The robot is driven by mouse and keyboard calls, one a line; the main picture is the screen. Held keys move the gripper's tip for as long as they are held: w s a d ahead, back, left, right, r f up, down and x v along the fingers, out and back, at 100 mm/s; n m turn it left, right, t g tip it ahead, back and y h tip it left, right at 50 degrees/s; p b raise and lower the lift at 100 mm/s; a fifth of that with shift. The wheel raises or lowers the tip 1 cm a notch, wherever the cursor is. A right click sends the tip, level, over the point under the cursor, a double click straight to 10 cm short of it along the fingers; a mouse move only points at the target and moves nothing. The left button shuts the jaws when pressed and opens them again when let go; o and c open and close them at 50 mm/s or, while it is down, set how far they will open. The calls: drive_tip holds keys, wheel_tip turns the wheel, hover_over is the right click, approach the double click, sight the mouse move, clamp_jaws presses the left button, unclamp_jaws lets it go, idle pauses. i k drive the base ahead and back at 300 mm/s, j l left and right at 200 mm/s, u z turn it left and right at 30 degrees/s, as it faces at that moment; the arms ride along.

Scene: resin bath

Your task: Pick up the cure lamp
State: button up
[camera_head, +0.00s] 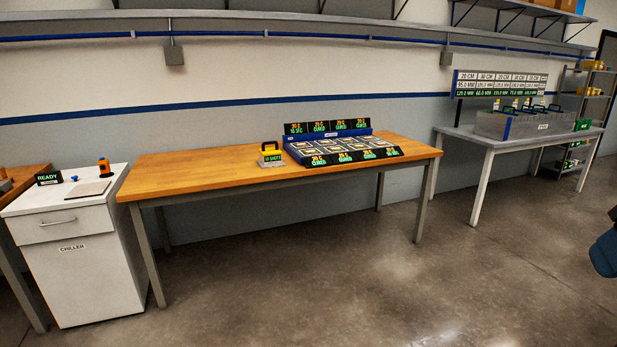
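A small device with a yellow and black handle and a green-lettered label, which looks like the cure lamp (271,155), stands upright on the wooden table (190,174). It is just left of a blue-framed tray (297,156) that holds several square pieces. A narrow gap seems to lie between the lamp and the tray. The lamp's label is too small to read surely.
A white chiller cabinet (85,265) with an orange-topped item (104,167) stands left. A grey table (462,134) with a metal bath (520,124) is back right. A dark blue object (605,252) cuts in at the right edge. The floor before the table is clear.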

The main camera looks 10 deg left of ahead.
sight(269, 156)
drive_tip(key=i+j+u, duration=0.3)
drive_tip(key=i, duration=0.2)
drive_tip(key=i+j+u, duration=0.15)
drive_tip(key=i+u, duration=0.15)
drive_tip(key=i, duration=0.15)
drive_tip(key=i+u, duration=0.25)
drive_tip(key=i, duration=0.25)
drive_tip(key=i+j, duration=0.15)
drive_tip(key=i, duration=1.65)
drive_tip(key=i+z, duration=0.25)
drive_tip(key=i, duration=0.15)
drive_tip(key=i+j+z, duration=0.2)
drive_tip(key=i, duration=0.2)
drive_tip(key=i+j+z, duration=0.25)
drive_tip(key=i, duration=0.15)
